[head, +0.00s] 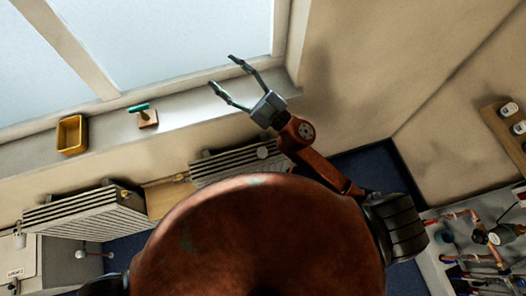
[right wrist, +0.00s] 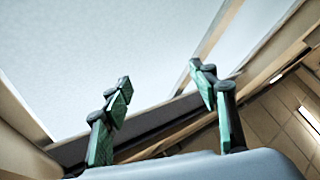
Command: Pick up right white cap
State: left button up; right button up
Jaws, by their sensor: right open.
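My right gripper (head: 222,71) is open and empty, raised in front of the window by the sill. Its two spread fingers with green pads also show in the right wrist view (right wrist: 160,78), with nothing between them. Another small white knob (head: 80,253) is at the lower left. I cannot tell for sure which of these is the task's right white cap. My left gripper is not seen.
The sill holds a yellow bin (head: 71,135) and a green-topped item on a wooden block (head: 148,118). A finned radiator (head: 90,216) stands at left, another (head: 228,165) at centre. Copper pipework (head: 480,238) and a wooden board (head: 496,118) are at right. My body blocks the lower middle.

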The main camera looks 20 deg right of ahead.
jog(key=s+a+f+n+g+y, duration=0.2)
jog(key=s+a+n+g, duration=0.2)
jog(key=a+n+g, duration=0.15)
jog(key=s+a+f+n+g+y, duration=0.3)
jog(key=s+a+n+g, duration=0.15)
jog(key=a+g, duration=0.2)
jog(key=n+g+h, duration=0.3)
jog(key=g+h, duration=0.2)
jog(key=h, duration=1.5)
send_over(263, 151)
jog(key=a, duration=0.1)
jog(key=f, duration=3)
jog(key=shift+s, duration=0.3)
jog(key=shift+w+d+f, duration=0.1)
jog(key=shift+d+f, duration=0.05)
jog(key=shift+f, duration=0.45)
jog(key=shift+d+f, duration=0.15)
jog(key=shift+f, duration=0.45)
jog(key=f, duration=0.1)
jog(key=f+p, duration=0.1)
jog(key=f, duration=0.2)
jog(key=shift+w+d+f+p, duration=0.1)
jog(key=shift+w+p, duration=0.2)
jog(key=shift+f, duration=0.55)
